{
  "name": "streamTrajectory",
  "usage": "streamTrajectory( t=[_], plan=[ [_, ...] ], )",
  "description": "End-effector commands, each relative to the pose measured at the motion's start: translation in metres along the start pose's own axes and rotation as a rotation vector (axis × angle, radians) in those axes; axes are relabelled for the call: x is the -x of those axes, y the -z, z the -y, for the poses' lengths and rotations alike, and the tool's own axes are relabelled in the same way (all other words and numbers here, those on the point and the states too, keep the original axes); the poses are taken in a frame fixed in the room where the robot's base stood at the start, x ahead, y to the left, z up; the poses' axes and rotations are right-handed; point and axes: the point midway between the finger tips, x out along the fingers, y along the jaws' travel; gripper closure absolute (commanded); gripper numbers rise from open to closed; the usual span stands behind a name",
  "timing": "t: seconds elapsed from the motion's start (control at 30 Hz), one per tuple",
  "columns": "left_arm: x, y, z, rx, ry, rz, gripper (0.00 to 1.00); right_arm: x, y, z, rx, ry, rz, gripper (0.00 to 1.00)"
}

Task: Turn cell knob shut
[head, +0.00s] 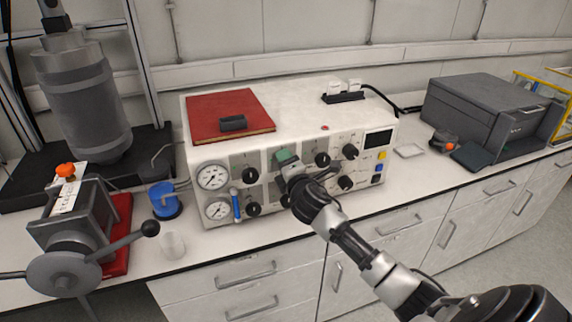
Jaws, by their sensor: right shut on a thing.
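A white control box (290,110) stands on the bench, with several black knobs on its front panel. Knobs show at the upper left (250,174), lower left (253,208), upper middle (322,158) and right (345,182). My right gripper (291,174) reaches the middle of the panel from the lower right and is shut on a knob there. The gripper hides most of that knob, so I cannot read its angle. A small green piece (286,157) shows just above the fingers. I cannot read the panel labels. My left gripper is not in view.
Two gauges (212,176) sit at the panel's left. A red book (230,115) lies on the box. A vise (75,225), blue cup (164,199) and clear beaker (173,245) stand left.

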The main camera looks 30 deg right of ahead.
Motion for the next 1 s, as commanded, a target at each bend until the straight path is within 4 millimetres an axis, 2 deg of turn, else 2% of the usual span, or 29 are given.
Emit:
streamTrajectory(
  t=[0.3,0.8,0.83,0.97,1.0],
  plan=[
    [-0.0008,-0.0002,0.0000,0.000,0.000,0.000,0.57,-0.0001,-0.0005,0.0001,-0.102,0.000,0.001,0.77],
    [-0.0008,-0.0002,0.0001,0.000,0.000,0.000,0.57,-0.0001,-0.0004,0.0002,-0.117,0.000,0.001,0.77],
    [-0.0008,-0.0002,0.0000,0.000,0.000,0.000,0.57,-0.0001,-0.0004,0.0002,-0.117,0.000,0.001,0.49],
    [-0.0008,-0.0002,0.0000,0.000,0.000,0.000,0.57,0.0000,-0.0003,0.0002,-0.116,0.000,0.001,0.29],
    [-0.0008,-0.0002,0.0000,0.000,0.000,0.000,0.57,0.0000,-0.0003,0.0002,-0.115,0.000,0.001,0.28]
  ],
)
